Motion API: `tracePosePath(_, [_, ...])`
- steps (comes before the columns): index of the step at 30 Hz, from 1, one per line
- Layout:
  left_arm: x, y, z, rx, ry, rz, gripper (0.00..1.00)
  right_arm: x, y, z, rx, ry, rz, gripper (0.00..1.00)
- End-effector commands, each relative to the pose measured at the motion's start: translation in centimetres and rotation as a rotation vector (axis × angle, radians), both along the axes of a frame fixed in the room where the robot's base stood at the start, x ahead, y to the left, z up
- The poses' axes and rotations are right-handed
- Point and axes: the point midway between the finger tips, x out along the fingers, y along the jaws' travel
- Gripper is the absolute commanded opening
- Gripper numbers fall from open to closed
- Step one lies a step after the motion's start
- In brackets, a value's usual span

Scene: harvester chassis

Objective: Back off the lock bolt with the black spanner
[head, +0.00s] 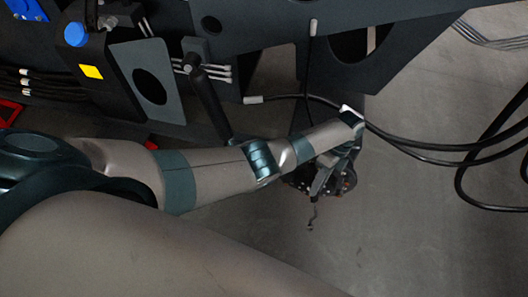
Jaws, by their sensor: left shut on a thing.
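My left arm reaches in from the left, and its gripper (322,186) is low, beneath the dark chassis plates. The gripper is shut on a thin dark piece, apparently the black spanner (312,214), whose narrow bent end hangs below the fingers. The rest of the spanner is hidden by the gripper and wrist. The spanner's visible end is over the grey floor and touches nothing that I can see. I cannot pick out the lock bolt in this view. My right gripper is not in view.
Dark chassis plates (262,42) with round holes span the top. A black cylinder (208,104) slants down to behind my left forearm. Black hoses (432,148) loop right of my wrist. A blue-capped black box (95,62) stands upper left. Floor (430,235) is open lower right.

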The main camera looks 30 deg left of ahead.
Motion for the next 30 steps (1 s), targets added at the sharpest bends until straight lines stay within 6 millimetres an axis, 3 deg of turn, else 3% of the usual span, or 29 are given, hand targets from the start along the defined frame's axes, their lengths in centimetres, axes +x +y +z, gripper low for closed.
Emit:
tracePosePath(10, [-1.7,2.0,-3.2,0.157,-0.054,-0.411,0.0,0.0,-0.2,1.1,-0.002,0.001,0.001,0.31])
tracePosePath(17, [-3.1,4.7,-5.6,0.255,-0.134,-0.692,0.0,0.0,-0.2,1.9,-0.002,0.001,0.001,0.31])
tracePosePath(30, [-4.8,14.9,-9.2,0.407,-0.388,-1.219,0.0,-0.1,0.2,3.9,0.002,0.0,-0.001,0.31])
